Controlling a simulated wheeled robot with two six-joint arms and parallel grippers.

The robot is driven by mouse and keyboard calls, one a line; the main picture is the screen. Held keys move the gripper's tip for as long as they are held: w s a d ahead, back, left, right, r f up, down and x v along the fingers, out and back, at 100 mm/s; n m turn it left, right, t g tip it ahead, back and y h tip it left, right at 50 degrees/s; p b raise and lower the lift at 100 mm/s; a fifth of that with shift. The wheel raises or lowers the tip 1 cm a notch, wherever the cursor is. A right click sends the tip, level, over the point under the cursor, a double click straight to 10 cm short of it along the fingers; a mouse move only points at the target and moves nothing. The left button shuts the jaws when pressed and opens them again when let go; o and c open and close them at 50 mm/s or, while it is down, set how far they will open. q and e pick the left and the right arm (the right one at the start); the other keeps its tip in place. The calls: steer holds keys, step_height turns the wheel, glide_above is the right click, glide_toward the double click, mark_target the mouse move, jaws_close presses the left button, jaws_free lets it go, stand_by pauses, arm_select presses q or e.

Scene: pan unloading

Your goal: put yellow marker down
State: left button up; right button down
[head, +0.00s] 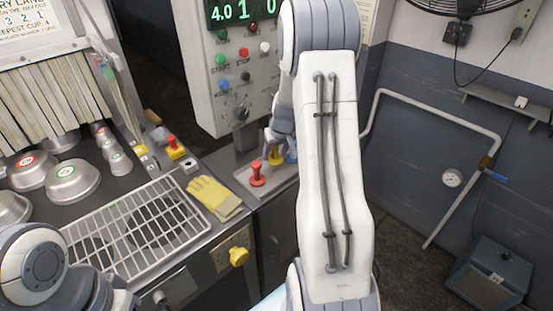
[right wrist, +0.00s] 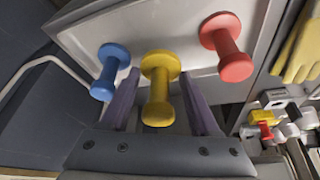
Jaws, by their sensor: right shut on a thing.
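The yellow marker (right wrist: 159,88) is a peg with a wide round end. It sits between the two fingers of my right gripper (right wrist: 160,95), which is shut on it. The red marker (head: 257,174) shows clearly in the head view. My left gripper is out of view.
A yellow glove (head: 214,197) lies on the counter left of the tray. A wire rack (head: 130,232) and several metal pans (head: 72,182) are farther left. A control panel (head: 240,80) stands behind the tray. A pipe (head: 455,118) runs along the right wall.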

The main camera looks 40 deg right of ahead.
mark_target(276, 159)
steer(key=shift+f, duration=1.8)
steer(key=shift+f+b, duration=0.1)
steer(key=shift+b, duration=0.25)
steer(key=shift+c, duration=0.6)
jaws_free()
